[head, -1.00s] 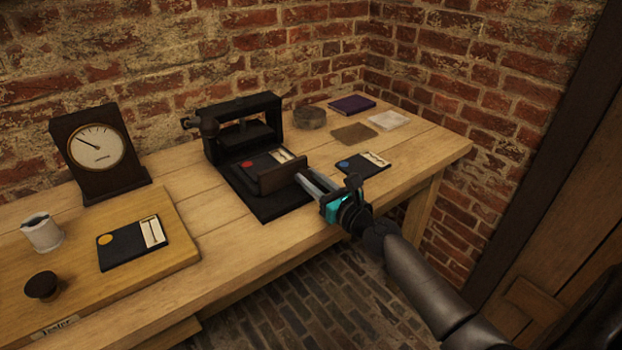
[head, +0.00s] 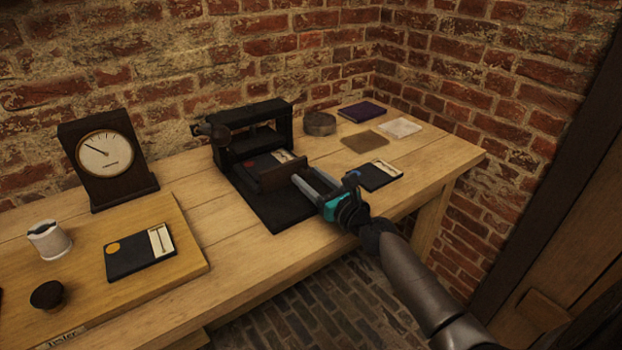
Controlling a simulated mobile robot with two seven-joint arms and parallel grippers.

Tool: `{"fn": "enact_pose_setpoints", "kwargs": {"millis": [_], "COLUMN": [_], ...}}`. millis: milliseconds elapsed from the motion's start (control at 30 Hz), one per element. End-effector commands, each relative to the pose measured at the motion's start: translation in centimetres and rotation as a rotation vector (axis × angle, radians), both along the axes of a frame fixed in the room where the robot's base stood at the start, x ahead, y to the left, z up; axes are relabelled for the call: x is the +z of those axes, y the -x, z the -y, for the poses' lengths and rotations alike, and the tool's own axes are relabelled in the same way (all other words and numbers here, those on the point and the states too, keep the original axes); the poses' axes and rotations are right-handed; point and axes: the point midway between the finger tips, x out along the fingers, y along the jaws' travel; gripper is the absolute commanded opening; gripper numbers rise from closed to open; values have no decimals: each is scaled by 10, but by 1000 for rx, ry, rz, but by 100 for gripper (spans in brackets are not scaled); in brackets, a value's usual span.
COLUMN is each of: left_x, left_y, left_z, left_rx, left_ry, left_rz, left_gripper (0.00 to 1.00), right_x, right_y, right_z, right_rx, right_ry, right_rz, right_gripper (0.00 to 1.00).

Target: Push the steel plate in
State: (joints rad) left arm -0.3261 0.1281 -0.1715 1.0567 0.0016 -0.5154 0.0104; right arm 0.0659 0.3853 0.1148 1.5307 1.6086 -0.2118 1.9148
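A dark flat plate (head: 262,162) with a red dot and a cream strip lies on the black bed (head: 277,215) of a black press-like frame (head: 226,156), partly under it. I cannot read which metal it is. An upright brown block (head: 283,175) stands at its near edge. My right gripper (head: 298,176) has its fingertips at the near face of that block, apparently touching it. A dark gap shows between the fingers, but the tips are unclear, so I cannot tell whether they hold anything. My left gripper is not in view.
A similar dark card (head: 380,176) lies right of my gripper; another (head: 140,251), with an orange dot, lies on the wooden board at left (head: 190,262). A dial gauge (head: 105,155), white cup (head: 49,240) and dark knob (head: 47,295) stand at left. A round tin (head: 320,124) stands behind.

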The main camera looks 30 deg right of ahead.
Motion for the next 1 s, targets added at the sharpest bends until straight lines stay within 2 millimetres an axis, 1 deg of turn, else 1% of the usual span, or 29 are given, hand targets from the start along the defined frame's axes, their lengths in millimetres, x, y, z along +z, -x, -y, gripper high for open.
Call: {"fn": "enact_pose_setpoints", "kwargs": {"millis": [300,467,633,1000], "left_x": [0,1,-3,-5], "left_y": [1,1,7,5], "left_z": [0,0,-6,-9], "left_rx": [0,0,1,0], "left_ry": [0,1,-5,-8], "left_rz": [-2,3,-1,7], "left_gripper": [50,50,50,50], "right_x": [0,-1,-1,-2], "right_y": [1,11,36,100], "right_z": [0,0,2,7], "right_rx": [0,1,1,0], "right_ry": [0,-1,-1,-2], "right_rz": [-1,-2,-4,-3], "right_gripper": [61,61,61,61]}}
